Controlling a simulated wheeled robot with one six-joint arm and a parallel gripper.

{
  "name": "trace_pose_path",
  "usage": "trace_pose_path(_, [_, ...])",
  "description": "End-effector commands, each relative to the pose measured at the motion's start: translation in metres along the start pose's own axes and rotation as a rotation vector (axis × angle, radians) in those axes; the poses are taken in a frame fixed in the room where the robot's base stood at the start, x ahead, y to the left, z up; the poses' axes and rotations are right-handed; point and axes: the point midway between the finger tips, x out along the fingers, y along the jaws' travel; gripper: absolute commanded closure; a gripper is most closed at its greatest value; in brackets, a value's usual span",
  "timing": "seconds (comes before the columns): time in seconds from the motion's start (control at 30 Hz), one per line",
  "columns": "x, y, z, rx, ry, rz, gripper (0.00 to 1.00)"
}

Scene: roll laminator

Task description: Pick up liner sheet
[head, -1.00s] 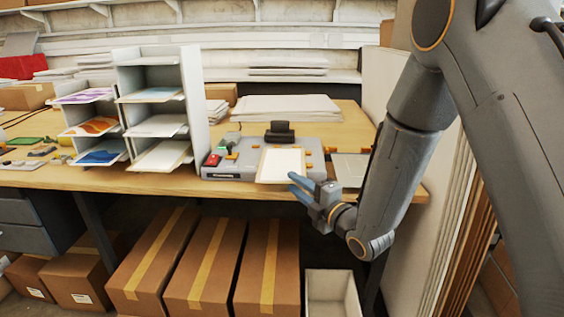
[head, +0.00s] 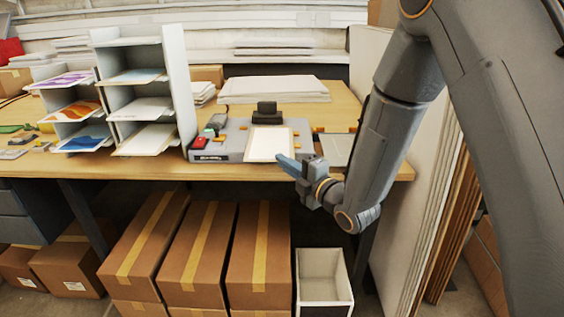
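A pale sheet with a tan border (head: 268,146) lies on top of the grey laminator (head: 232,146), its near edge reaching the machine's front. I cannot tell whether this is the liner sheet. My gripper (head: 287,164) is at the sheet's near right corner, its blue fingers pointing left and overlapping the corner in the picture. The fingers look close together, one in front of the other. Whether they touch or hold the sheet is not clear.
A grey shelf rack (head: 181,90) with printed and blank sheets stands left of the laminator. A white paper stack (head: 273,90) lies behind it. A flat grey plate (head: 337,150) is to the right. Below are cardboard boxes (head: 205,255) and an open white bin (head: 323,282).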

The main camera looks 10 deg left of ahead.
Motion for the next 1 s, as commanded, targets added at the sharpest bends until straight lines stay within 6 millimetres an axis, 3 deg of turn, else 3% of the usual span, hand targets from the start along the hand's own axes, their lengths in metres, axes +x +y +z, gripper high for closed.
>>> trace_pose_path(0.53, [0.000, 0.076, 0.000, -0.002, 0.000, 0.005, 1.00])
trace_pose_path(1.0, [0.000, 0.103, 0.000, 0.000, 0.001, 0.002, 1.00])
